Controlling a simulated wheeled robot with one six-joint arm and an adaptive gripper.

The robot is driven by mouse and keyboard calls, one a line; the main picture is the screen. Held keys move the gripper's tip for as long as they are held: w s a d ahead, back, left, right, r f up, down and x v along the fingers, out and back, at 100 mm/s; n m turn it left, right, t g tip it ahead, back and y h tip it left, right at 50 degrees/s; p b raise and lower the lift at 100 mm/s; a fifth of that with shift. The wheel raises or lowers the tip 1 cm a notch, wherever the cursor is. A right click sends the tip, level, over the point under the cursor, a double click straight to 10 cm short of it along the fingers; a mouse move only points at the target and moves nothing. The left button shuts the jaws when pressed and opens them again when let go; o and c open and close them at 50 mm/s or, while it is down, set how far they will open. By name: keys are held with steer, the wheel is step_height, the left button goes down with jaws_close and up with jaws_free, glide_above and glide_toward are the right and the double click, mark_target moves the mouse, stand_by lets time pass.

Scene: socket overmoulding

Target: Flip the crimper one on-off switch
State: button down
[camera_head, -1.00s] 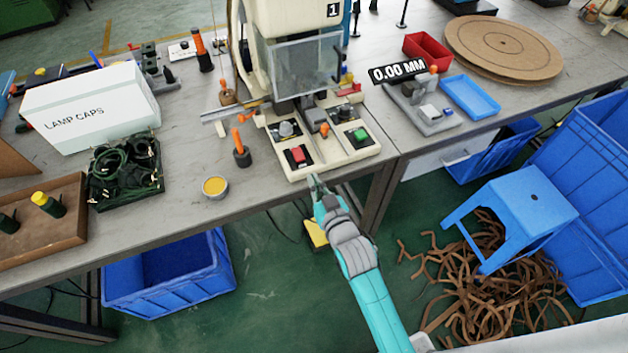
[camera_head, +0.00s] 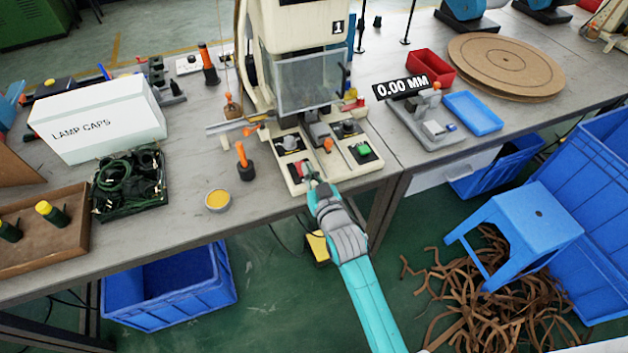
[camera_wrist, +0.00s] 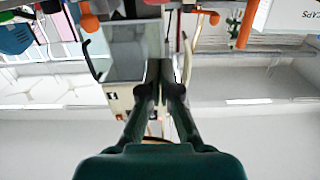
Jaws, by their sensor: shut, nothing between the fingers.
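Crimper one (camera_head: 292,30), a cream machine marked 1 with a clear guard (camera_head: 305,80), stands on the bench. Its cream base carries a red switch (camera_head: 302,168) at the front left and a green button (camera_head: 363,150) on a dark plate at the right. My gripper (camera_head: 312,182) is shut and empty at the front edge of the base. Its tips are at the red switch and partly cover it; I cannot tell whether they touch. In the wrist view my gripper's closed fingers (camera_wrist: 162,75) point toward the machine, and the red switch cannot be made out.
An orange-handled tool (camera_head: 243,165) and a small yellow-filled tin (camera_head: 218,200) stand left of the base. A black tray of cables (camera_head: 130,185) and a white lamp caps box (camera_head: 100,118) are farther left. A gauge (camera_head: 425,122) and blue tray (camera_head: 473,112) are to the right.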

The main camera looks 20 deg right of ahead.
steer(key=w, duration=0.4)
steer(key=shift+w+f, duration=0.15)
steer(key=shift+w, duration=0.15)
step_height(320, 180, down, 2)
steer(key=shift+w+f, duration=0.1)
steer(key=shift+f, duration=0.1)
steer(key=shift+w+f, duration=0.1)
steer(key=shift+f, duration=0.6)
steer(key=shift+w+f+g, duration=0.15)
steer(key=shift+f+g, duration=0.15)
steer(key=shift+g, duration=0.2)
steer(key=s+r, duration=0.1)
steer(key=s, duration=1)
steer(key=shift+s+r, duration=0.4)
